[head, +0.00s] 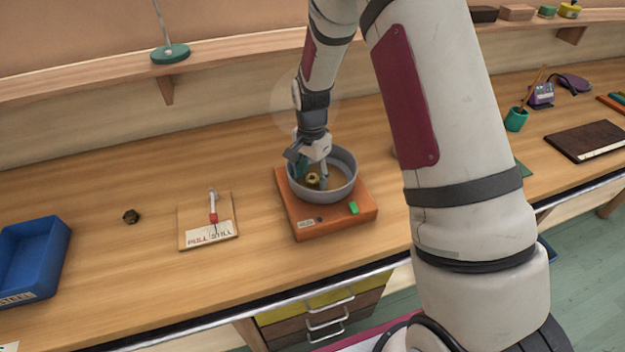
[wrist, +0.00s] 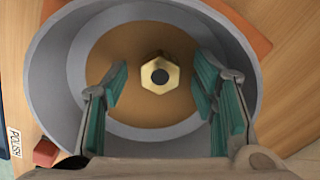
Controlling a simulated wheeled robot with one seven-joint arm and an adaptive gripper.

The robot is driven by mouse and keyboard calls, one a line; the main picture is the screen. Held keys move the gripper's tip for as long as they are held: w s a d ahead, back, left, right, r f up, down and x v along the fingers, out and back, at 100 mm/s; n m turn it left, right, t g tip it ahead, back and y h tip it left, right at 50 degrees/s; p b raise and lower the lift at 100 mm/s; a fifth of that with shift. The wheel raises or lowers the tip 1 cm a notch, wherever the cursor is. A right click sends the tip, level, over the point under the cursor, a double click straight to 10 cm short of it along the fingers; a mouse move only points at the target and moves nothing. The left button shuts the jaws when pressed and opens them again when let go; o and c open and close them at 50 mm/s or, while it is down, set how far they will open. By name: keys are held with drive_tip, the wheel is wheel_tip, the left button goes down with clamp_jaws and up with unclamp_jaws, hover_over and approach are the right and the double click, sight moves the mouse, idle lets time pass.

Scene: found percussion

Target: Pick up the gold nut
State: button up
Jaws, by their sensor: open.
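The gold nut (wrist: 158,73) is a hexagonal brass-coloured piece with a dark hole, lying on the brown floor of a grey round bowl (wrist: 62,95). In the head view the nut (head: 313,180) shows inside the bowl (head: 340,190), partly beside my fingers. My gripper (wrist: 160,90) is open, with its teal-padded fingers to the left and right of the nut and apart from it. In the head view my gripper (head: 308,172) reaches down into the bowl. How far the fingertips are above the bowl's floor is hard to tell.
The bowl sits on an orange base (head: 305,222) with a green button (head: 353,208). To its left are a lever board (head: 195,236), a dark nut (head: 131,216) and a blue tray (head: 50,250). The bowl wall surrounds my fingers closely. A shelf (head: 110,76) runs behind.

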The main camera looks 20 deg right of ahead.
drive_tip(key=shift+c, duration=0.3)
clamp_jaws()
